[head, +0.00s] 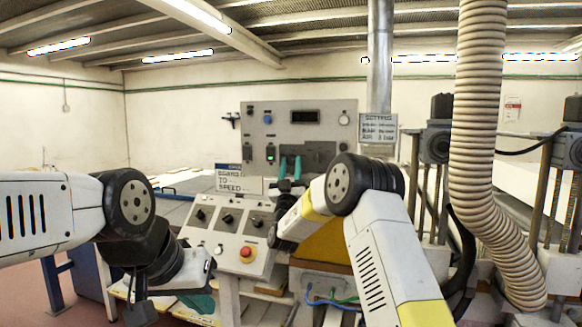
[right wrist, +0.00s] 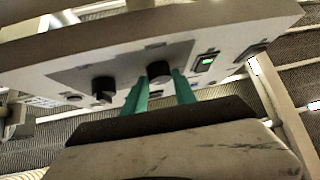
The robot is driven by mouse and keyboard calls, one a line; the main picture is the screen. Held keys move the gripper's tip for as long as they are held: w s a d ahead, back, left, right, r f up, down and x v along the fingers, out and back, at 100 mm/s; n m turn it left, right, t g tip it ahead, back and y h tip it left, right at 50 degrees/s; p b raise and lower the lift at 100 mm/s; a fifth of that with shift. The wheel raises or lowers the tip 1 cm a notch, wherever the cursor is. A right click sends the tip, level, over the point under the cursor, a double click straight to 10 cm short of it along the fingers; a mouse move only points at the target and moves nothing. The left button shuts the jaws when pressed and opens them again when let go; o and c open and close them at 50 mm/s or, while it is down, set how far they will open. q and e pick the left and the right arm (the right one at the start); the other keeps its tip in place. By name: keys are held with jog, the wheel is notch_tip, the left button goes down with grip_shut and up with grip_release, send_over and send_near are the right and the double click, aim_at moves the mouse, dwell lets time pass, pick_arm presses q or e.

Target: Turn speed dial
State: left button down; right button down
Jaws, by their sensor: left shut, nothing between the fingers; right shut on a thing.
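In the right wrist view, the fingers (right wrist: 161,93) are closed on either side of a black dial (right wrist: 158,70). A second black knob (right wrist: 104,89) sits to the left on the same dark plate, apart from the fingers. The dial's pointer mark cannot be made out. My left gripper (head: 198,304) hangs low at the left, shut and empty, partly hidden by its own wrist.
A sloped console (head: 229,240) with several black knobs and a red button (head: 246,252) stands below the panel. A sign mentioning speed (head: 239,180) is in front of the panel's lower left. A ribbed hose (head: 478,120) hangs at the right.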

dwell(0.3)
jog(key=c, duration=1)
grip_release()
jog(key=v, duration=0.7)
jog(key=shift+s+f, duration=0.3)
jog(key=shift+a, duration=0.1)
